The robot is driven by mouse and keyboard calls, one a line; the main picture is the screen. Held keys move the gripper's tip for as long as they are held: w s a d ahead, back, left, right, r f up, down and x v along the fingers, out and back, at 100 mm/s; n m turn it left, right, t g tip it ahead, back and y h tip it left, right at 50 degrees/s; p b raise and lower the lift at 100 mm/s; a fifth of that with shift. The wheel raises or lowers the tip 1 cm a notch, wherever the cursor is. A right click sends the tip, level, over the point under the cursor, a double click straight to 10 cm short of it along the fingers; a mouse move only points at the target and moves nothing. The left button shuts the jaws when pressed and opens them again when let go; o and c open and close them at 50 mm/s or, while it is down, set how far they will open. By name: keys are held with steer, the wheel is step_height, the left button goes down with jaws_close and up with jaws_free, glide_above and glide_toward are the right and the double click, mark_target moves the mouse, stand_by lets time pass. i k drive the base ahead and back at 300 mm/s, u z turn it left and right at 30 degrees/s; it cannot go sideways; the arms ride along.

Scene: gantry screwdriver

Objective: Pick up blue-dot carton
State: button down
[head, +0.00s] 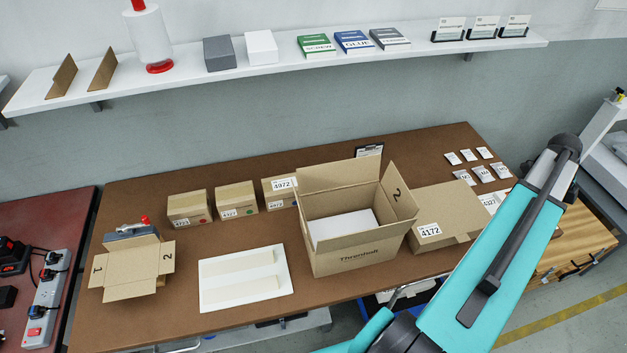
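Three small closed brown cartons stand in a row at the back of the brown table. The left carton (188,205) has a red dot and the middle carton (236,197) has a green dot. The right carton (272,189) stands partly behind the large open box, with white labels on its top and front. Its dot is too hidden or small to read; by elimination it may be the blue-dot carton. My teal arm crosses the lower right, well apart from the cartons. My gripper is not in view.
The large open box (345,258) holds something white. A small open box (132,275) and a white board (245,277) lie in front. A wall shelf (200,85) hangs above. Bare table separates cartons and board.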

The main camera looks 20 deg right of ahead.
mark_target(282, 199)
steer(key=k, duration=1)
